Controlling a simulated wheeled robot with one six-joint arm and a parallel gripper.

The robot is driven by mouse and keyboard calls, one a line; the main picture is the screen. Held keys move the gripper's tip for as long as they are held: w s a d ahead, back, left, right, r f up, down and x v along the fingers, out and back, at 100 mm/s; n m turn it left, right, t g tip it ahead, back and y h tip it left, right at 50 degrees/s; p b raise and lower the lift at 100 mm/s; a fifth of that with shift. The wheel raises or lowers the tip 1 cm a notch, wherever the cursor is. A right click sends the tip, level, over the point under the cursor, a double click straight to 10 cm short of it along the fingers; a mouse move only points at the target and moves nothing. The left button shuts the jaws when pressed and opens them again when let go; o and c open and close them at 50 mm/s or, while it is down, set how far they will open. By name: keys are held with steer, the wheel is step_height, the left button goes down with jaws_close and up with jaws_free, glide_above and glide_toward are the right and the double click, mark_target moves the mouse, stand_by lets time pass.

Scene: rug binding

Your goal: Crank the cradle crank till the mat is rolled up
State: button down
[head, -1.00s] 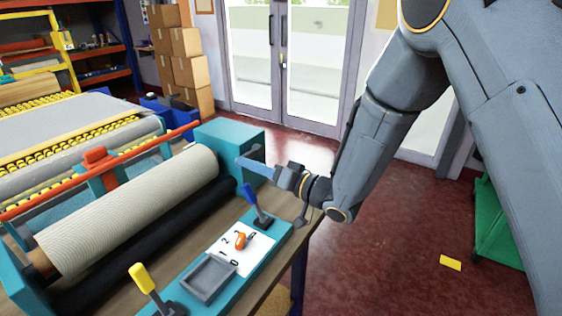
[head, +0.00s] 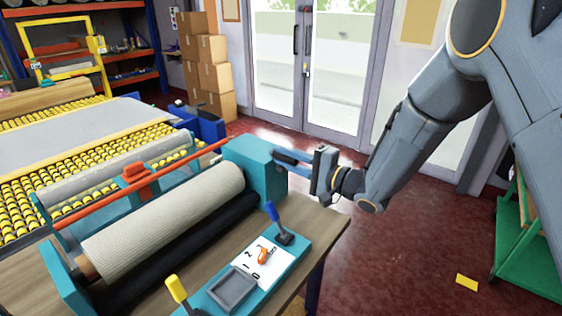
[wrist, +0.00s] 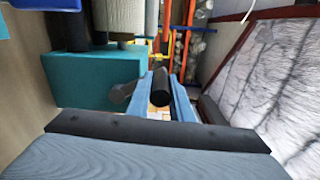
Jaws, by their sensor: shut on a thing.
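The beige mat roll (head: 165,218) lies on the cradle between teal end supports. A grey strip of mat (head: 108,183) still lies over the near edge of the yellow rollers behind the roll. The teal crank housing (head: 255,160) stands at the roll's right end. My gripper (head: 287,158) is at the housing's right side. In the wrist view, its blue fingers are shut on the dark crank handle (wrist: 160,86), beside the teal housing (wrist: 95,75). The crank arm (wrist: 122,92) shows only partly there.
A blue-handled lever (head: 280,222), a numbered card (head: 258,270) with an orange pointer, a grey tray (head: 236,286) and a yellow-handled lever (head: 178,292) stand at the table's front. An orange bar (head: 130,180) spans behind the roll. Open red floor (head: 400,270) lies right.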

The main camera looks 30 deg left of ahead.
steer(key=shift+w+d+r+m, duration=0.15)
steer(key=shift+w+m, duration=0.3)
steer(key=shift+w, duration=0.45)
steer(key=shift+w+r+m, duration=0.25)
steer(key=shift+w+m, duration=0.15)
steer(key=shift+w, duration=0.55)
steer(key=shift+w+d+r+m, duration=0.15)
steer(key=shift+w+m, duration=0.3)
steer(key=shift+w, duration=0.45)
steer(key=shift+w+a, duration=0.1)
steer(key=c, duration=1.6)
jaws_free()
steer(key=shift+s+d+b, duration=0.2)
steer(key=shift+d+b, duration=0.4)
steer(key=shift+d, duration=1.4)
steer(key=shift+s+d+b, duration=0.15)
steer(key=shift+d+b, duration=0.4)
steer(key=shift+d, duration=1.4)
